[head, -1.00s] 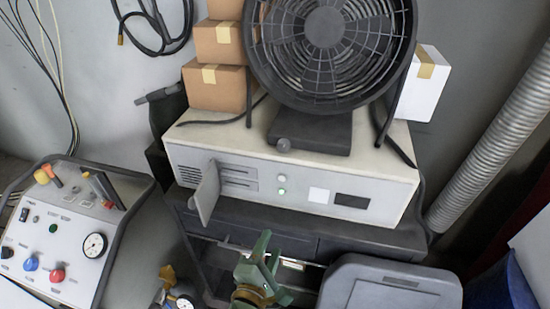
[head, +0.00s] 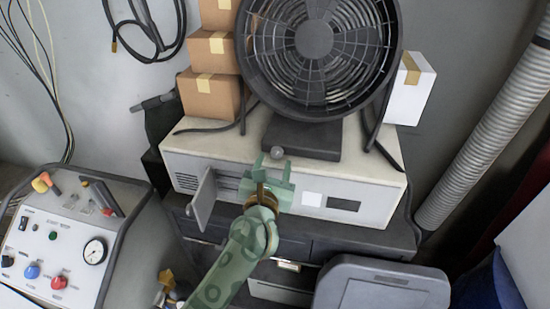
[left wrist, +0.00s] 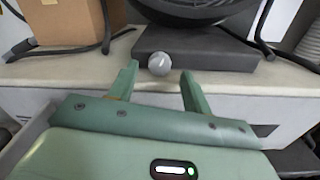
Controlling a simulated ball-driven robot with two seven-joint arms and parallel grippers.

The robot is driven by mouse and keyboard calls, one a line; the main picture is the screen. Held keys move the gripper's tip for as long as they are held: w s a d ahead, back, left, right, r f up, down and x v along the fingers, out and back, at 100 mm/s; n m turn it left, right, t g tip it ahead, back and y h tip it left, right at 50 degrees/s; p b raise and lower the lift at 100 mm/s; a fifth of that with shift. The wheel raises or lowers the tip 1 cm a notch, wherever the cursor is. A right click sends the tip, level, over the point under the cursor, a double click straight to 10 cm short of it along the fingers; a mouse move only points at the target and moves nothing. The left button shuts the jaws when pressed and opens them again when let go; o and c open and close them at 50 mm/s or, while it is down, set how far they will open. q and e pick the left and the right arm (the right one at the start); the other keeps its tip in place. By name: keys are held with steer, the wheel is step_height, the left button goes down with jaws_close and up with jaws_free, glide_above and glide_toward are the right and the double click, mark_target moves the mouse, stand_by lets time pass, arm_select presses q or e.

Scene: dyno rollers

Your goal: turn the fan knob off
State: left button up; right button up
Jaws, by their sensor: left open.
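The black fan (head: 318,50) stands on top of a white cabinet (head: 375,193). Its grey round knob (head: 277,152) is at the front left of the fan's dark base (head: 312,141). In the left wrist view the knob (left wrist: 160,63) shows between and just beyond the fingertips. My left gripper (head: 273,163) is open and empty, in front of the cabinet just below the knob. It also shows in the left wrist view (left wrist: 158,75). No contact with the knob is visible. My right gripper is not in view.
Cardboard boxes (head: 211,94) are stacked left of the fan and a white box (head: 410,92) stands right. A small door (head: 202,199) stands open on the cabinet front. A control panel (head: 62,240) is at lower left, a grey case (head: 385,288) at lower right.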

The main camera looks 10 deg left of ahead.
mark_target(277, 153)
arm_select(q)
steer(key=shift+w, duration=1.2)
steer(key=c, duration=1)
steer(key=n+b, duration=0.1)
steer(key=n, duration=0.3)
steer(key=shift+f, duration=0.1)
steer(key=shift+n, duration=0.5)
steer(key=o, duration=1)
